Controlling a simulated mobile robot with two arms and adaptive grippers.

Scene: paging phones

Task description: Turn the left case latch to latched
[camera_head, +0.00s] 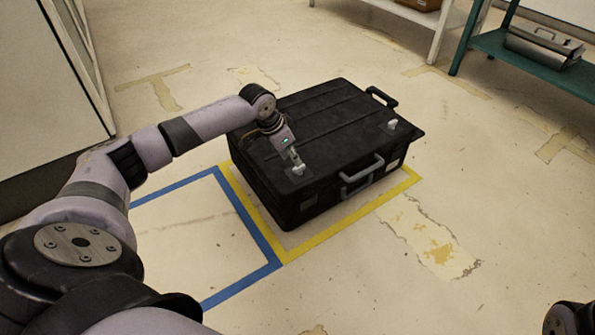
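A black case (345,130) lies flat and closed on the floor inside a yellow tape outline. A grey handle (362,176) is on its front side. The left latch (299,169) is a small pale piece on the lid near the front left corner. The right latch (392,125) is a similar pale piece near the front right corner. My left gripper (296,160) points down at the left latch, with its tip at or touching it. The fingers are too small to tell whether they grip it. My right gripper is out of view.
Blue tape (248,213) marks a square left of the case. A white cabinet (40,90) stands at far left. A teal bench (530,62) with a metal box (543,46) is at the upper right. The floor in front of the case is clear.

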